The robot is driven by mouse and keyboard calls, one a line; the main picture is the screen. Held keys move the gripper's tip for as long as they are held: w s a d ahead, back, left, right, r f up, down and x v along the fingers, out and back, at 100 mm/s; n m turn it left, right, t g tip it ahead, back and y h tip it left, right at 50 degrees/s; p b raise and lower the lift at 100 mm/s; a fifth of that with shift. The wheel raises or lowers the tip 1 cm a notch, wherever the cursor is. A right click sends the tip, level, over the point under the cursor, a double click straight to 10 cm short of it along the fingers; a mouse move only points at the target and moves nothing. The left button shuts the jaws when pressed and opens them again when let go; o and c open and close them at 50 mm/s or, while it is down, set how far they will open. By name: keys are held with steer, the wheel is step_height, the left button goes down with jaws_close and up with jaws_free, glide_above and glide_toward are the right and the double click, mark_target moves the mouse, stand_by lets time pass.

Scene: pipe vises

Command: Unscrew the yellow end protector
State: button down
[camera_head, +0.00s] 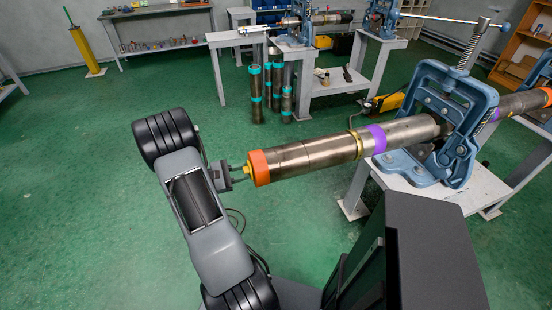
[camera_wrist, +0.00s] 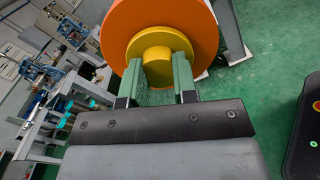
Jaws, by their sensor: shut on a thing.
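The yellow end protector (camera_wrist: 157,48) sits in the middle of the orange end (camera_wrist: 190,17) of a pipe. In the head view the protector (camera_head: 246,172) shows as a small yellow piece at the left end of the steel pipe (camera_head: 310,154), next to its orange band (camera_head: 259,168). My gripper (camera_wrist: 169,75) is shut on the protector's round knob, with one greenish finger on each side. In the head view my gripper (camera_head: 236,173) meets the pipe end from the left. The pipe is clamped in a blue vise (camera_head: 448,115) and sticks out to the left of it.
The vise stands on a light metal table (camera_head: 480,187). Behind it is another bench (camera_head: 345,86) with more vises and pipes, and several short upright pipes (camera_head: 256,95) beside it. A yellow post (camera_head: 86,50) stands at the back left. Green floor (camera_head: 90,190) is clear on the left.

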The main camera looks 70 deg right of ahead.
steer(key=shift+n+p, duration=3.4)
steer(key=shift+n, duration=0.9)
steer(key=c, duration=1)
jaws_free()
steer(key=shift+v, duration=1.15)
